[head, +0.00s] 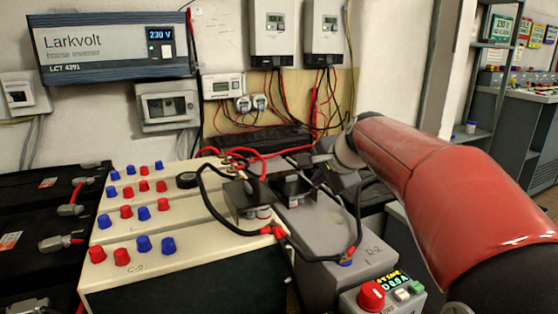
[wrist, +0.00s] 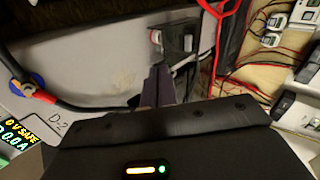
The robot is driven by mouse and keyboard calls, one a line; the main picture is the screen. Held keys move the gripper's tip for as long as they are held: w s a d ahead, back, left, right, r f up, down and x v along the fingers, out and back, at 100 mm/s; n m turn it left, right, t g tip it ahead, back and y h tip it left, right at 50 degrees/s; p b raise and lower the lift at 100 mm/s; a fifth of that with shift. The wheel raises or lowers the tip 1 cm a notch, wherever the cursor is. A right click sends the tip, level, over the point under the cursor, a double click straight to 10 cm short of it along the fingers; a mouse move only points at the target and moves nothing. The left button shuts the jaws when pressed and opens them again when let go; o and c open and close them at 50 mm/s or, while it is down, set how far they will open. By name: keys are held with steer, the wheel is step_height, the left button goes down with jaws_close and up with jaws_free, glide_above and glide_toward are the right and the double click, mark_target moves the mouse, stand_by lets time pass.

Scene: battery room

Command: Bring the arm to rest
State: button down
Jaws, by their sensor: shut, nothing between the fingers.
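My arm (head: 430,180) reaches in from the right in the head view, over the grey battery marked D-2 (head: 325,235). My gripper (head: 298,184) is small and dark there, above the rear part of that battery, and its outline merges with dark parts around it. In the wrist view my gripper (wrist: 160,82) shows its two dark fingers together, with nothing between them. They point towards a black terminal piece (wrist: 178,40) with a red and white part. I cannot tell whether the fingertips touch anything.
A black cable (head: 358,225) loops close to my gripper, with red cables (head: 270,154) behind. Cream batteries (head: 190,235) with red and blue caps stand left. A meter box (head: 380,293) sits in front. Inverter (head: 110,48) and controllers (head: 272,28) hang on the wall.

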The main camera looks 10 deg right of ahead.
steer(key=s+f+n+g+h, duration=0.1)
steer(key=s+f+n, duration=0.3)
steer(key=s, duration=0.6)
steer(key=s+f+n+g+h, duration=0.1)
steer(key=s+f+n, duration=0.3)
steer(key=s, duration=0.6)
steer(key=s+a+f+n+g, duration=0.1)
steer(key=s+f+n, duration=0.3)
steer(key=s, duration=0.6)
steer(key=shift+f+n+h, duration=0.3)
steer(key=shift+f+h, duration=0.1)
steer(key=shift+f, duration=0.2)
steer(key=shift+s+f, duration=0.15)
steer(key=shift+f, duration=0.05)
steer(key=shift+d, duration=0.15)
